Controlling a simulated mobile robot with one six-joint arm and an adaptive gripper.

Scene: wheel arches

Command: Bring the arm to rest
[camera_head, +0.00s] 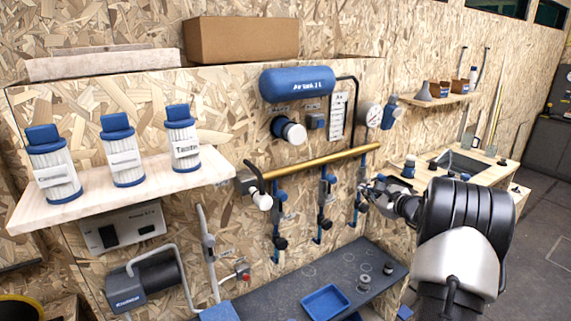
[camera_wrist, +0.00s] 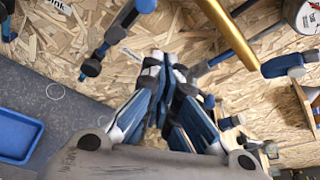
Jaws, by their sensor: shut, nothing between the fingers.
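My gripper (camera_head: 368,190) is at the end of my arm, right of centre in the head view. It is in front of the wall panel, close to the blue-handled valves under the brass pipe. In the wrist view its blue and grey fingers (camera_wrist: 168,70) are together with nothing held between them. Whether the fingertips touch a valve cannot be told. The brass pipe (camera_head: 315,168) runs along the wall above, and it also crosses the upper right of the wrist view (camera_wrist: 232,35). A blue-handled valve (camera_head: 323,205) hangs below it, left of my gripper.
A dark bench (camera_head: 310,277) below holds a blue tray (camera_head: 326,301) and small round parts. A shelf (camera_head: 110,195) with several blue-capped containers juts out at left. A blue air tank (camera_head: 297,84) is on the wall. A wooden counter (camera_head: 490,172) stands at right, behind my arm.

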